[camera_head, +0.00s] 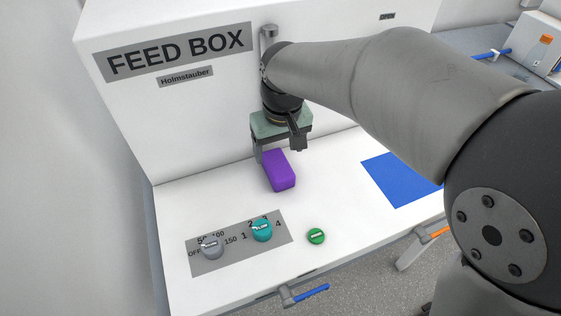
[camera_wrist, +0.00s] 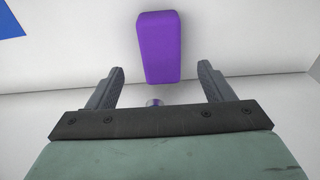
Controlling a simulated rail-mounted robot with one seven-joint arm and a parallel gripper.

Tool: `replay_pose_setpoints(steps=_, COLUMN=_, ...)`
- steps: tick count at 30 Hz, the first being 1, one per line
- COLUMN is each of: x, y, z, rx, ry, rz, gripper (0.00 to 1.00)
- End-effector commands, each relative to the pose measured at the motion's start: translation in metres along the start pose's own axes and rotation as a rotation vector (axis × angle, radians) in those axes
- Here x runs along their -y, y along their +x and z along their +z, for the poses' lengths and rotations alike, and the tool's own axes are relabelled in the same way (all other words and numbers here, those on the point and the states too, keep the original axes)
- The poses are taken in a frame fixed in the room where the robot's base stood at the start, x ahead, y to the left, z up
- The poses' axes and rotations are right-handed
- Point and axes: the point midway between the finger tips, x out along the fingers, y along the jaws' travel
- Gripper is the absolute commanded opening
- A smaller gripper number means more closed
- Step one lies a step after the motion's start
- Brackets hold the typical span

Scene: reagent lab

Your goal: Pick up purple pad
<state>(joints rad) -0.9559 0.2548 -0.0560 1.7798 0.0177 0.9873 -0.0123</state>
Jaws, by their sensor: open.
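The purple pad (camera_head: 280,171) is a rounded rectangular block on the white ledge of the feed box, just below my gripper (camera_head: 279,150) in the head view. In the wrist view the purple pad (camera_wrist: 159,47) lies at the top middle, beyond the fingertips. My gripper (camera_wrist: 160,71) is open, with one finger on each side and nothing between them. The pad is narrower than the gap between the fingers and lies roughly in line with it. I cannot tell the exact height of the fingers over the ledge.
The upright white feed box wall (camera_head: 200,110) stands close behind my gripper. A blue square (camera_head: 397,179) lies to the right. A grey dial panel (camera_head: 238,243) with a grey knob (camera_head: 211,246) and a teal knob (camera_head: 262,230), and a green button (camera_head: 316,236), are in front.

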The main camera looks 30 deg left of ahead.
Motion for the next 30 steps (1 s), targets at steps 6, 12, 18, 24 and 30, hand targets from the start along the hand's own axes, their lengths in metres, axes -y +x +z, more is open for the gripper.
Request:
replay_pose_setpoints(steps=6, x=0.0, y=0.018, z=0.0, rx=0.0, ry=0.0, rz=0.0, gripper=0.75)
replay_pose_setpoints(steps=12, x=0.001, y=0.041, z=-0.001, rx=0.004, ry=0.0, rz=0.001, gripper=0.75)
replay_pose_setpoints(steps=18, x=0.0, y=0.066, z=-0.001, rx=0.001, ry=0.0, rz=0.001, gripper=0.75)
replay_pose_setpoints(steps=24, x=0.0, y=0.069, z=-0.002, rx=-0.002, ry=0.0, rz=0.001, gripper=0.75)
replay_pose_setpoints(steps=30, x=0.0, y=0.068, z=-0.002, rx=-0.002, ry=0.001, rz=0.001, gripper=0.36)
